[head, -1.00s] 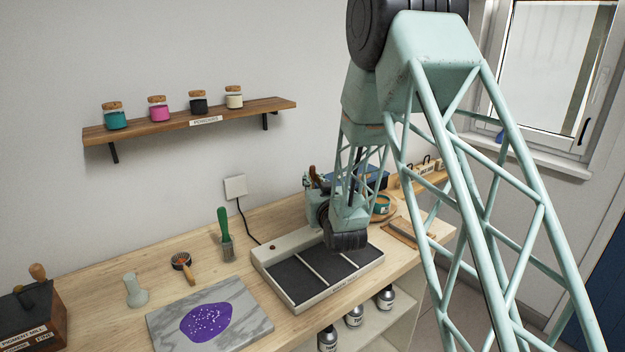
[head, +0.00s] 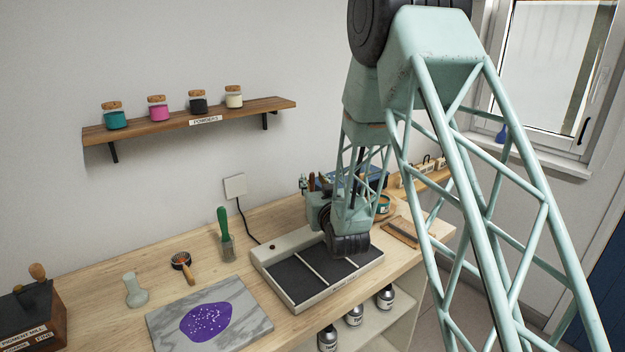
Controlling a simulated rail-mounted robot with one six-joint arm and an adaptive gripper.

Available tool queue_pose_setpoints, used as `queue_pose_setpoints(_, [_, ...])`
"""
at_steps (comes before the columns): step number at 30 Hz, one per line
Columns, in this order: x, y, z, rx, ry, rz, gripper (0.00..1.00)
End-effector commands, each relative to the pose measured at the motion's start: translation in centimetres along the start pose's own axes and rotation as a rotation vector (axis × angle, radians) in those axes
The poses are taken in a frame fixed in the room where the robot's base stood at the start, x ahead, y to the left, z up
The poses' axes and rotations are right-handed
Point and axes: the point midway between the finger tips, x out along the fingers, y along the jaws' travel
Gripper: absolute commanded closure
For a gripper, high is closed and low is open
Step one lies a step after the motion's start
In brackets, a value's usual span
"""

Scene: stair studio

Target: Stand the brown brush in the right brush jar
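Thin upright handles (head: 304,184), probably brushes, show at the back of the bench, just left of my forearm. They are small and partly covered, and I cannot pick out the brown brush among them. The right brush jar cannot be made out; my arm covers much of that area.
A blue box (head: 373,178) and a teal tin (head: 382,204) stand behind my arm.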

Motion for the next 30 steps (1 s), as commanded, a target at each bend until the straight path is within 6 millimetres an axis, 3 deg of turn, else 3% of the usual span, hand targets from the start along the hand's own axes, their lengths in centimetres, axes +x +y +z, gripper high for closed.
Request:
queue_pose_setpoints(18, [-8.3, 0.0, 0.0, 0.000, -0.001, 0.000, 0.73])
queue_pose_setpoints(30, [-10.3, 0.0, 0.0, 0.000, -0.001, 0.000, 0.73])
